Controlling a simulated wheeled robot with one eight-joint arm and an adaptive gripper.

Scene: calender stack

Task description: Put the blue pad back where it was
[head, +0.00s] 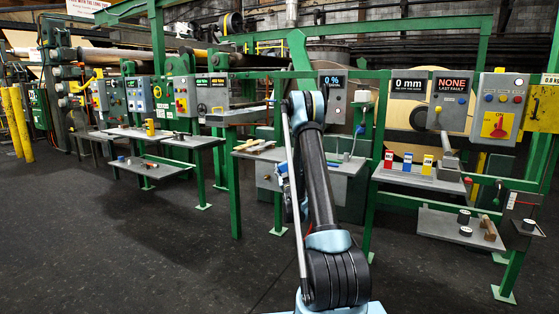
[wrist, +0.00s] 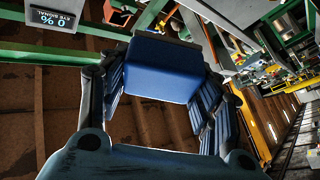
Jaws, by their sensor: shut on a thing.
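The blue pad (wrist: 160,68), a plain blue block, fills the upper middle of the wrist view. My gripper (wrist: 163,80) is shut on it, with one finger on each side. The pad is held in the air, clear of any surface that I can make out. In the head view my own arm stands in front of the middle workstation and mostly hides the gripper. A small bit of blue shows left of the arm there, but I cannot tell whether it is the pad. I cannot tell where the pad was before.
A grey bench (head: 345,166) stands behind my arm, below the 0 % display (head: 332,80). At right, a shelf (head: 400,176) bears red, yellow and blue items, and a lower shelf (head: 440,225) bears dark cylinders. Green posts and frames stand along the line. The floor (head: 130,250) at left is clear.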

